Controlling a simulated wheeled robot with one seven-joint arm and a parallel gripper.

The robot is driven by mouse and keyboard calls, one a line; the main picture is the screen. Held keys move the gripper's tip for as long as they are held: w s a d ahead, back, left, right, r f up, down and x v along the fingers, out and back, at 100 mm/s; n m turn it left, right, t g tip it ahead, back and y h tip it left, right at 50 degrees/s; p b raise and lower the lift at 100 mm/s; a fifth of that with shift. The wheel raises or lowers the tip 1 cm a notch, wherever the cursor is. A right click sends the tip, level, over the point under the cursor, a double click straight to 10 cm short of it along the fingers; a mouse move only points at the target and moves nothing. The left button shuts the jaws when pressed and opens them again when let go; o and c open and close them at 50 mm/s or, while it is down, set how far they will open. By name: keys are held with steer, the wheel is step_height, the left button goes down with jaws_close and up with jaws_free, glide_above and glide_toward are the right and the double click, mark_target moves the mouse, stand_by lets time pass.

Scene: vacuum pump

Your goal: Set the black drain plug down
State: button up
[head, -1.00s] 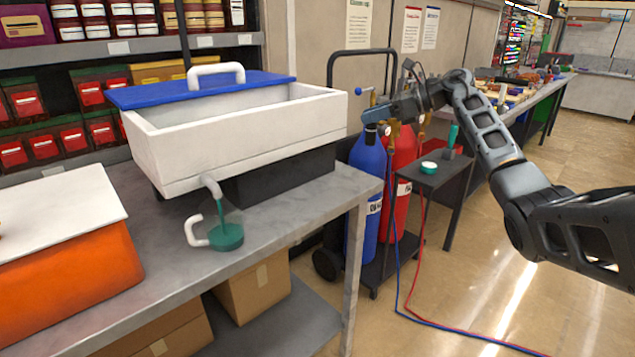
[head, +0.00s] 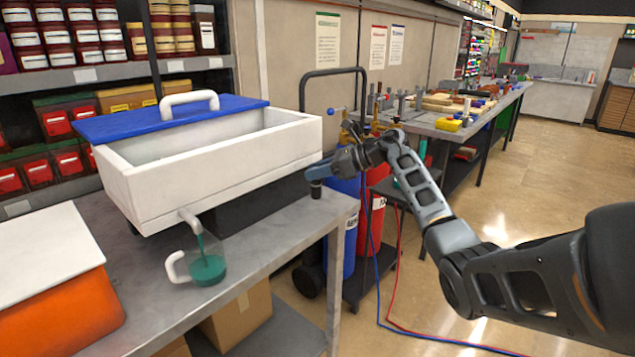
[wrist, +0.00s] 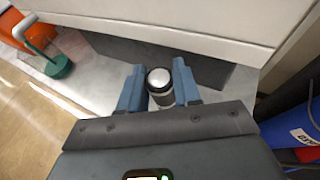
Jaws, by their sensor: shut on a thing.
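My gripper (head: 318,174) is shut on the black drain plug (head: 316,191) near the right end of the grey table (head: 290,218). In the wrist view the plug (wrist: 160,100) sits between the two blue fingers, showing a pale round top and a dark rim. The plug hangs upright below the fingers, over the table top or just at its surface; I cannot tell whether its bottom touches. The white tank (head: 210,160) with the blue lid (head: 172,120) stands just left of the gripper.
A clear jug (head: 207,268) with green liquid stands under the tank's spout. An orange and white box (head: 60,285) is at the lower left. Blue (head: 343,240) and red (head: 372,225) gas cylinders stand beyond the table's right edge.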

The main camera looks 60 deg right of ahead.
mark_target(320, 198)
steer(key=shift+f+p, duration=0.35)
steer(key=shift+f, duration=1.65)
steer(key=shift+f, duration=0.1)
steer(key=o, duration=1.1)
steer(key=shift+s+d+r, duration=0.1)
steer(key=shift+s+r, duration=0.1)
steer(key=shift+s, duration=0.1)
steer(key=b+v, duration=0.2)
steer(key=v, duration=0.9)
steer(key=shift+s, duration=0.15)
